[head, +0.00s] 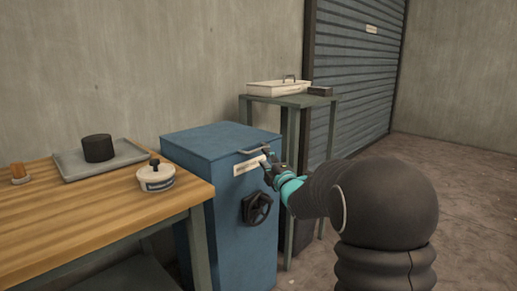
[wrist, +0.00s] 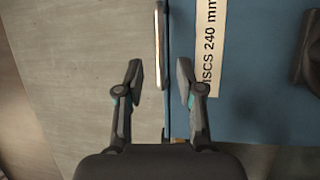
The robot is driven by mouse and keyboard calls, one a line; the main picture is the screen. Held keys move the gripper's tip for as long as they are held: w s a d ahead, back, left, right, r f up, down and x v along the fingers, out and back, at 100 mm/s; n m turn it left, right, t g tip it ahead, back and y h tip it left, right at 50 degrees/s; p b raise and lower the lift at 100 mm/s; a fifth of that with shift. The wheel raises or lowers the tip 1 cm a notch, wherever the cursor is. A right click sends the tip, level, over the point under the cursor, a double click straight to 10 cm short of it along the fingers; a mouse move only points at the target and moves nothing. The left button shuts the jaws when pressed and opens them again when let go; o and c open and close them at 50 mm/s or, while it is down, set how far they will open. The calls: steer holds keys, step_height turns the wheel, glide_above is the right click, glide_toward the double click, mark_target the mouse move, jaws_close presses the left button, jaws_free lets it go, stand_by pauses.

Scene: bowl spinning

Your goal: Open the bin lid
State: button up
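The blue bin (head: 218,150) stands beside the wooden workbench, with its lid (head: 205,138) shut flat on top. A pale bar handle (head: 252,150) sits at the lid's front edge, above a white label. In the wrist view the handle (wrist: 159,45) is a bright bar between the lines of my two fingers. My gripper (head: 267,158) is at the right end of the handle. In the wrist view my gripper (wrist: 160,75) is open, one finger on each side of the handle's line. I cannot tell whether either finger touches it.
A dark handwheel (head: 257,208) sticks out of the bin's front below the label. The workbench (head: 90,215) holds a tray with a black cylinder, a white lidded pot (head: 156,179) and a brush. A green-grey stand (head: 290,101) with a white box is behind the bin.

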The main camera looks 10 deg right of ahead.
mark_target(259, 150)
steer(key=p+x, duration=0.1)
steer(key=x, duration=0.5)
steer(key=shift+w, duration=0.3)
jaws_close()
steer(key=shift+a, duration=0.1)
